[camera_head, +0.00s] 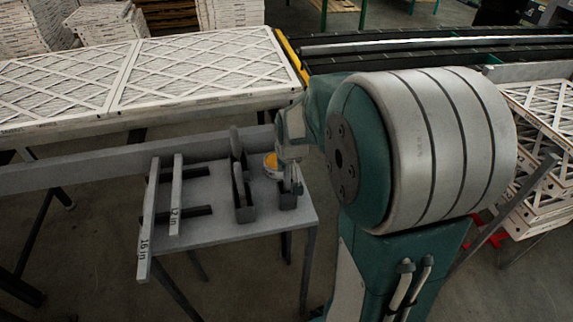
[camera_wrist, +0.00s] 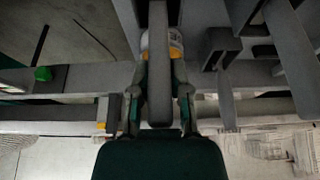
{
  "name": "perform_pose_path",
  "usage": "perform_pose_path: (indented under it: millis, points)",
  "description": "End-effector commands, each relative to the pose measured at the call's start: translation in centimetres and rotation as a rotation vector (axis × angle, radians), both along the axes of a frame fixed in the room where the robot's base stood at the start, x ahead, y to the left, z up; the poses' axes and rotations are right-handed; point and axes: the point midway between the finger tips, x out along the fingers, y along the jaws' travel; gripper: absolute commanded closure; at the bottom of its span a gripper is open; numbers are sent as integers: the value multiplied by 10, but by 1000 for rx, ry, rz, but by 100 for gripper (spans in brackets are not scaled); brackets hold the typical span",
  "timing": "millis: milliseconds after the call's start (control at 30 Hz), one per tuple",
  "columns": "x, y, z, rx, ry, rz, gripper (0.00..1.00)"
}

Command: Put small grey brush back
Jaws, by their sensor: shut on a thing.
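My gripper (camera_head: 291,180) is over the right part of the small grey table, pointing down at a dark holder (camera_head: 288,201). In the wrist view my gripper (camera_wrist: 159,100) has a finger on each side of the small grey brush (camera_wrist: 158,72), a long grey bar, and is shut on it. The brush's lower end in the head view is at the holder; I cannot tell whether it is inside or just above. Another dark holder (camera_head: 245,214) to the left has a grey upright piece (camera_head: 239,186) in it.
A white and yellow can (camera_head: 270,166) stands close behind my gripper. Two grey bars marked in inches, one the 16 in bar (camera_head: 148,215), lie on dark supports at the table's left. The grey table (camera_head: 270,224) is clear in front. Filters (camera_head: 190,70) lie on a conveyor behind.

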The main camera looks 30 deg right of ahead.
Motion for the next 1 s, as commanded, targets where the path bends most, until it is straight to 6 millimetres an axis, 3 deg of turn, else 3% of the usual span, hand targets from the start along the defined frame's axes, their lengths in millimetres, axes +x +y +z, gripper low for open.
perform_pose_path:
  millis: [33, 67, 100, 133, 567, 767, 1000]
  points:
    - [0, 0, -1, 0, 1, 0, 100]
    - [0, 0, -1, 0, 0, 0, 67]
    - [0, 0, -1, 0, 0, 0, 49]
    - [0, 0, -1, 0, 0, 0, 41]
    - [-1, 0, 3, -1, -2, 0, 41]
    - [-11, 3, 32, -2, -6, 0, 41]
    - [-30, 9, 78, -2, -7, 0, 41]
